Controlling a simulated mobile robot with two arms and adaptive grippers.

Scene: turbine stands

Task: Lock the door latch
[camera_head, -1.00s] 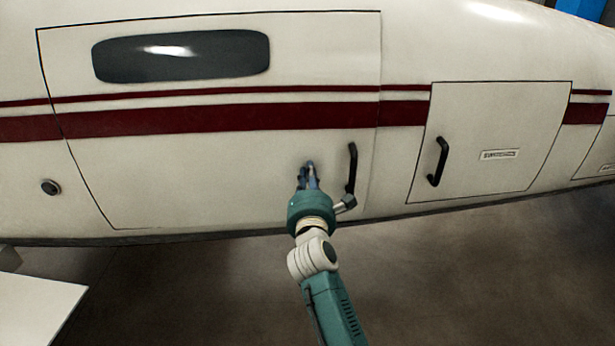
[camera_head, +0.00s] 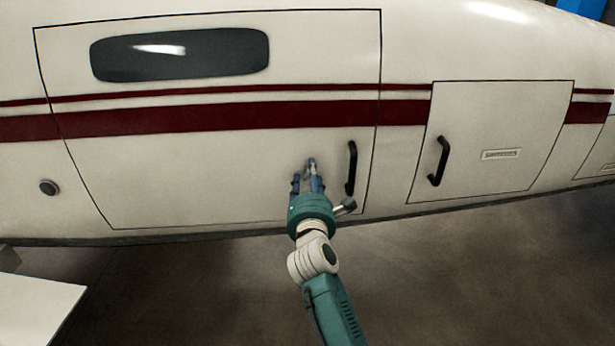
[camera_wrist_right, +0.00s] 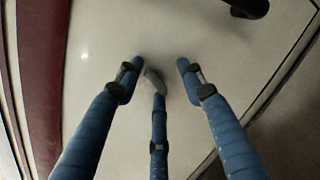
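The large cream door (camera_head: 210,170) with a dark window is closed flush in the white body in the head view. A small grey latch (camera_wrist_right: 152,76) shows on the door panel in the right wrist view, among my blue fingertips. My right gripper (camera_head: 306,176) is in front of the door's lower right part, left of the black door handle (camera_head: 351,168). In the right wrist view its three fingers (camera_wrist_right: 158,78) are spread apart, with the latch between them and no clear grip on it. The fingers largely hide the latch in the head view. My left gripper is not in view.
A smaller hatch (camera_head: 490,140) with its own black handle (camera_head: 438,161) is to the right. A round dark fitting (camera_head: 48,187) is at the left. A white flat surface (camera_head: 38,305) stands out at lower left. The floor below is clear.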

